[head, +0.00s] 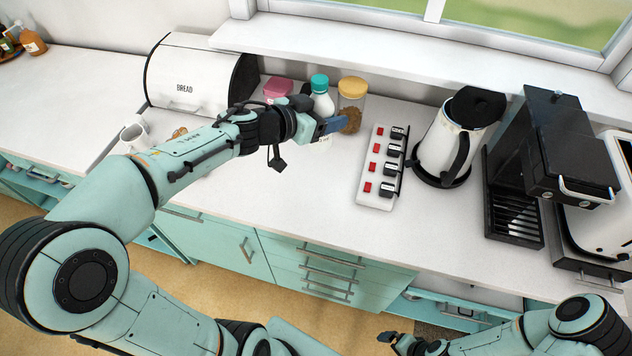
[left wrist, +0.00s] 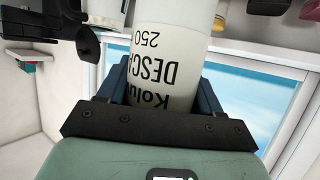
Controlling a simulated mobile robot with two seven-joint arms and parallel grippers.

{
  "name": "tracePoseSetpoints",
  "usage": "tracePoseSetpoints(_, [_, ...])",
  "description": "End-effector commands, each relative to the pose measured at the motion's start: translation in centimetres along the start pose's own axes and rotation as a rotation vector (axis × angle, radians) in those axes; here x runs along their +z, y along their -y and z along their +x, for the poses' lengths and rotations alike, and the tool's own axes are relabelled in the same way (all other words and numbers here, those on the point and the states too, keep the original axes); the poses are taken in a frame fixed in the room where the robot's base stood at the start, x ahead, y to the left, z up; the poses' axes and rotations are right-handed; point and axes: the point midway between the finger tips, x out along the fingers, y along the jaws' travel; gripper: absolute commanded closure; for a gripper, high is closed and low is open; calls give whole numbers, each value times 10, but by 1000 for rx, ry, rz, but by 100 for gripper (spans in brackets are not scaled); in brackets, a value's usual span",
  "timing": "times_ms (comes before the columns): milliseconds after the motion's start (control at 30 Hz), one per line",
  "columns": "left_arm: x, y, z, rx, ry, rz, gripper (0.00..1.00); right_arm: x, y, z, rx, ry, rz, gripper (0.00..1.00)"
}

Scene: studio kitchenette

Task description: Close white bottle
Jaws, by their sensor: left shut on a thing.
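The white bottle (head: 322,104) with a teal cap (head: 319,82) stands on the back of the white counter in the head view. The cap is at the top of the bottle; I cannot tell how tightly it sits. My left gripper (head: 325,126) is at the bottle and hides its lower part. In the left wrist view, the fingers are shut on the white bottle (left wrist: 172,50), one on each side, with its black lettering between them; the cap is not in that view. My right gripper (head: 390,340) is low at the front, away from the bottle, its jaws too small to read.
A pink-lidded container (head: 277,87) and a brown-filled jar (head: 352,105) stand close beside the bottle. A bread box (head: 190,75) is to the left. A power strip with red switches (head: 379,168), a kettle (head: 440,140) and a coffee machine (head: 570,150) are to the right. The counter's front middle is clear.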

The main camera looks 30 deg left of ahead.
Motion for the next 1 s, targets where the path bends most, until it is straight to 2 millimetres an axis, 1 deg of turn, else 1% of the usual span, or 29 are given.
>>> tracePoseSetpoints(100, [-2,3,-3,-10,-2,-4,100,0,0,0,0,1,1,0])
tracePoseSetpoints(333, [-2,3,-3,-9,-1,-4,100,0,0,0,1,1,1,0])
tracePoseSetpoints(467, [4,2,0,-5,1,-7,100,0,0,0,0,1,1,0])
tracePoseSetpoints(567, [16,2,5,-4,2,-9,100,0,0,0,0,1,1,0])
tracePoseSetpoints(800, [58,2,22,-7,5,-12,100,1,-1,1,0,1,1,0])
tracePoseSetpoints(900, [84,2,32,-5,9,-14,100,9,-6,8,4,11,4,0])
tracePoseSetpoints(1000, [115,1,42,-4,10,-12,100,29,-21,29,12,35,13,0])
